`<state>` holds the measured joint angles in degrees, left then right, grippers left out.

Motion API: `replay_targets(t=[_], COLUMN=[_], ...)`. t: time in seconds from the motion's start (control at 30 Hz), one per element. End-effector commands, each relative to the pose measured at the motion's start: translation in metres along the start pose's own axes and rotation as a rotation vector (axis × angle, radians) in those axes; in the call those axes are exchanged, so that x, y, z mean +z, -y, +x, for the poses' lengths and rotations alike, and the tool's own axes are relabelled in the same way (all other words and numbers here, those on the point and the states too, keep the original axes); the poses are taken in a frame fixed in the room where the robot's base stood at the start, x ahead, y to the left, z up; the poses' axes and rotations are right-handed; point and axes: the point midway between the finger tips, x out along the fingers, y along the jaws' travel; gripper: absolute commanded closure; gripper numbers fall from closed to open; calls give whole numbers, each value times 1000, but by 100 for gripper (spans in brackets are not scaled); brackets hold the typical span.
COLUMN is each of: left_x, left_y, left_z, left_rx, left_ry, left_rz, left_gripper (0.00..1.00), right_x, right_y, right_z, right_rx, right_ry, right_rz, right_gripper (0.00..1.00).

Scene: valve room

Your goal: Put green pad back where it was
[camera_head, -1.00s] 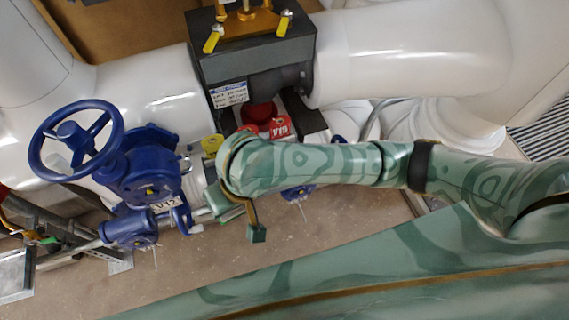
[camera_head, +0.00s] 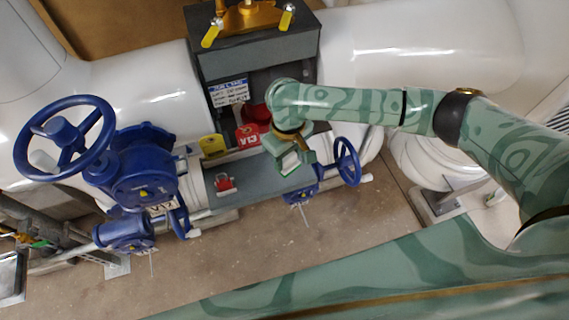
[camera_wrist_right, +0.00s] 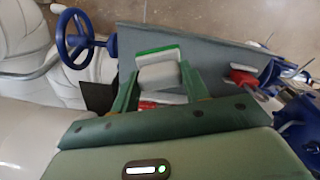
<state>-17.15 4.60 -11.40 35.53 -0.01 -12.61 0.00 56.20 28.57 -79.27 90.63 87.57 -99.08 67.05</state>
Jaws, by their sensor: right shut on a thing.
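The green pad (camera_wrist_right: 158,72) is a whitish-grey block with a bright green edge. In the wrist view it sits between the two green fingers of my right gripper (camera_wrist_right: 159,88), which is shut on it. In the head view, my right gripper (camera_head: 292,162) is over the right part of a grey shelf (camera_head: 245,185), with the pale pad (camera_head: 291,161) partly hidden by the gripper. I cannot tell whether the pad touches the shelf. My left gripper is not in view.
A red padlock (camera_head: 225,184) lies on the shelf left of the gripper. A red V13 tag (camera_head: 248,135) and yellow tag (camera_head: 213,145) are behind. Blue handwheels stand left (camera_head: 65,138) and right (camera_head: 347,161). White pipes fill the back.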

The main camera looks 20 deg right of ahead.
Motion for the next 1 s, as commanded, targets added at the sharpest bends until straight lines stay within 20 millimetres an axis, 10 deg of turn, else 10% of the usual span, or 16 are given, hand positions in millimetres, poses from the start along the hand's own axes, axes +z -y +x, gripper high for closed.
replay_targets(t=[0.47, 0.8, 0.83, 0.9, 1.0], left_x=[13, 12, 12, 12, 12], left_y=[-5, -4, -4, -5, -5], left_z=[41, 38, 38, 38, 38], left_rx=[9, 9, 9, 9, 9], left_ry=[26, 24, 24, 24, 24], left_rz=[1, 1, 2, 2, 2], left_gripper=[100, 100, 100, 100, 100], right_x=[-19, -19, -19, -19, -19], right_y=[-10, -10, -10, -10, -10], right_z=[57, 56, 56, 56, 56], right_rx=[0, 1, 1, 1, 1], right_ry=[1, -2, -3, -3, -3], right_rz=[-1, -1, -1, -1, -1], right_gripper=[73, 76, 50, 33, 33])
